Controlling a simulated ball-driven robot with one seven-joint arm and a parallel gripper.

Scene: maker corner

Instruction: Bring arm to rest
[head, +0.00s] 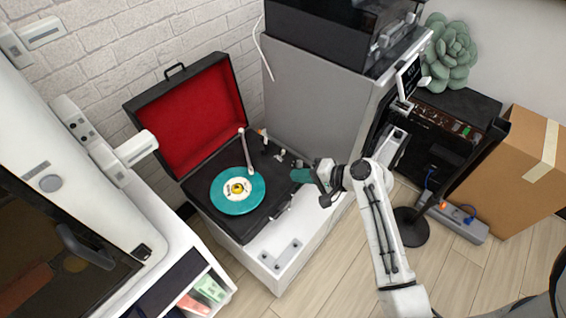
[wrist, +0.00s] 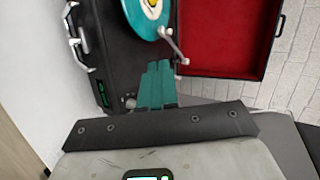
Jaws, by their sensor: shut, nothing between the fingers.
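My gripper (head: 303,176) is at the right front side of an open record player, held a little above the cabinet. Its teal fingers are shut with nothing between them. In the wrist view the closed teal fingers (wrist: 157,84) point toward the player's black deck (wrist: 116,48). My white arm reaches in from the lower right of the head view.
The record player has a raised red-lined lid (head: 190,120) and a teal record (head: 237,191) on its platter. It stands on a white cabinet (head: 278,262) beside a grey machine (head: 315,95). A black stand (head: 410,226), a power strip (head: 457,222) and a cardboard box (head: 520,175) are at right.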

